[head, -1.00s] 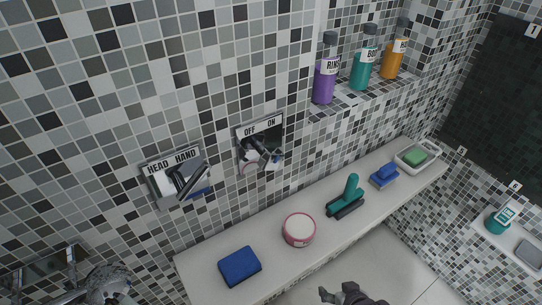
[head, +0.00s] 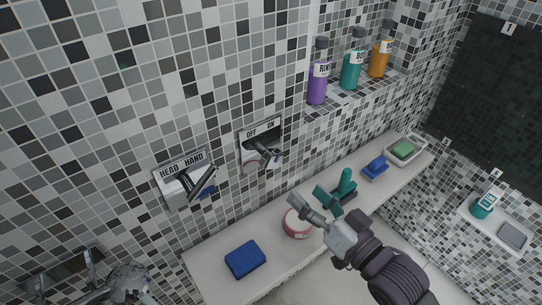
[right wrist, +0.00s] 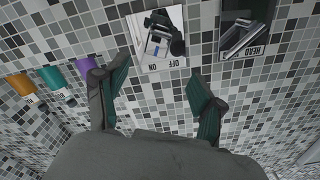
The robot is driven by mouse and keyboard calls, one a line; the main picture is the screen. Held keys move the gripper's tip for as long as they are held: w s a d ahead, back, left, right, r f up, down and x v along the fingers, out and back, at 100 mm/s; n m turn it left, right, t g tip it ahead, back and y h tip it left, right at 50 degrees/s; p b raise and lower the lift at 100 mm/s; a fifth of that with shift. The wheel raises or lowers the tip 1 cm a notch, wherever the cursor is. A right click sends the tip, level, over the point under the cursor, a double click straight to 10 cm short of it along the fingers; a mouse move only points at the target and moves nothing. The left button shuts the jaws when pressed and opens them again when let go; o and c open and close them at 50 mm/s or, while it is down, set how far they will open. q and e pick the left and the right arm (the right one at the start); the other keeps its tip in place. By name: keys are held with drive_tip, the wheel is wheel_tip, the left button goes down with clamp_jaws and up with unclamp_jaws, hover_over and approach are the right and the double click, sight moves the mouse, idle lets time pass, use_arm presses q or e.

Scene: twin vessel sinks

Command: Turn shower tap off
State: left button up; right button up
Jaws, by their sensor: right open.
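The shower tap (head: 262,153) is a chrome and dark lever on a white plate marked OFF and ON, set in the mosaic wall. Its handle points to the right, toward the ON side. In the right wrist view the tap (right wrist: 160,40) appears upside down, beyond the fingertips. My right gripper (head: 311,197) is open and empty, below and to the right of the tap, apart from it. Its two teal-padded fingers (right wrist: 158,92) are spread wide in the right wrist view. My left gripper is not in view.
A HEAD/HAND lever (head: 188,180) is left of the tap. Bottles (head: 317,83) stand on a shelf above right.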

sight(275, 162)
drive_tip(key=p+x, duration=0.3)
drive_tip(key=x, duration=1)
drive_tip(key=shift+w+f, duration=0.1)
drive_tip(key=shift+w, duration=0.1)
